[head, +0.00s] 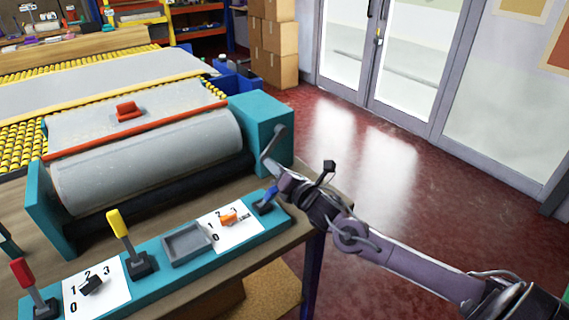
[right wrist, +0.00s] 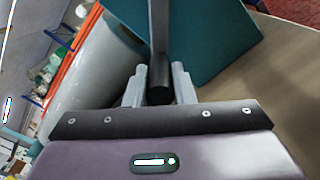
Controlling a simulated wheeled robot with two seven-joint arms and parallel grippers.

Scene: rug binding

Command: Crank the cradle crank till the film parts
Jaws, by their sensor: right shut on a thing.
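The cradle (head: 262,125) has teal end blocks and carries a wide grey film roll (head: 150,165). The grey crank arm (head: 273,145) sticks out at the cradle's right end. My right gripper (head: 272,172) is at the crank's lower end. In the right wrist view the grey crank arm (right wrist: 158,35) runs down to a dark grip (right wrist: 160,92), and the fingers of my right gripper (right wrist: 160,85) are closed around it. The film looks whole in what shows; no parting is visible. My left gripper is not in view.
A teal control panel (head: 180,268) with red, yellow and blue levers and dials lies in front of the cradle. A red bar with a red handle (head: 127,111) lies behind the roll. Cardboard boxes (head: 275,50) stand at the back. The red floor (head: 400,170) at right is clear.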

